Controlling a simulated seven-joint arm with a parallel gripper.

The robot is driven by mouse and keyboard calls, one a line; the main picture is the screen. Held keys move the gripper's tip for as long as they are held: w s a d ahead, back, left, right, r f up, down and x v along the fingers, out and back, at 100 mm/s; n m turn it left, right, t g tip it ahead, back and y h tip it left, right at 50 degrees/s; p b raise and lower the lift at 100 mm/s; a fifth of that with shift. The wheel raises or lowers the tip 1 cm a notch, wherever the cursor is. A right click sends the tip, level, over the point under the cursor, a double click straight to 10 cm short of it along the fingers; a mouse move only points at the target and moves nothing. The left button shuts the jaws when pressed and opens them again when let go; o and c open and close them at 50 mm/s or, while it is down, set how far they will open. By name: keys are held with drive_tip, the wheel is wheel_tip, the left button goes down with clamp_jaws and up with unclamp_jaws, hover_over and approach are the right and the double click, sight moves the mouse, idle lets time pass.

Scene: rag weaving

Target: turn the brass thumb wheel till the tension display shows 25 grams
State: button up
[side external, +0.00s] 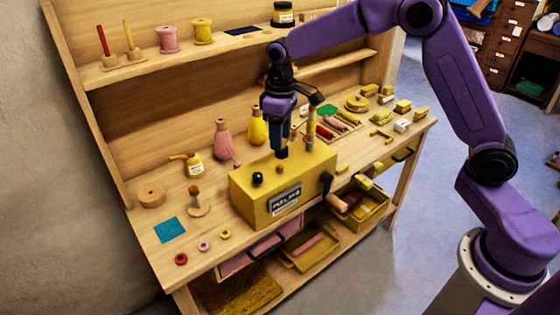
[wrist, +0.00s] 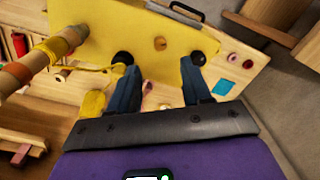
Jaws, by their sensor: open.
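The tension display (side external: 286,200) is on the front of a yellow box (side external: 240,203); its figures are too small to read. A small brown, brass-like knob (side external: 280,169), possibly the thumb wheel, sits on the box's top. It also shows in the wrist view (wrist: 160,43), beyond and between my fingertips. A round black knob (side external: 257,179) stands to its left; in the wrist view two round black shapes flank it. My gripper (side external: 281,153) points down over the rear of the box top, open, with nothing visible between its fingers (wrist: 160,66). I cannot tell whether it touches the box.
A banded wooden post (wrist: 40,55) stands close beside my gripper. A crank with a wooden handle (side external: 337,203) sticks out at the box's right. Pink and yellow cones (side external: 222,140) stand behind the box. A blue cloth square (side external: 170,230) and small rings lie left on the bench.

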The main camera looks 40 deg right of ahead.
sight(280, 166)
wheel_tip(280, 166, down, 9)
drive_tip(key=shift+a+r, duration=0.15)
drive_tip(key=shift+r, duration=0.05)
idle(0.3)
clamp_jaws()
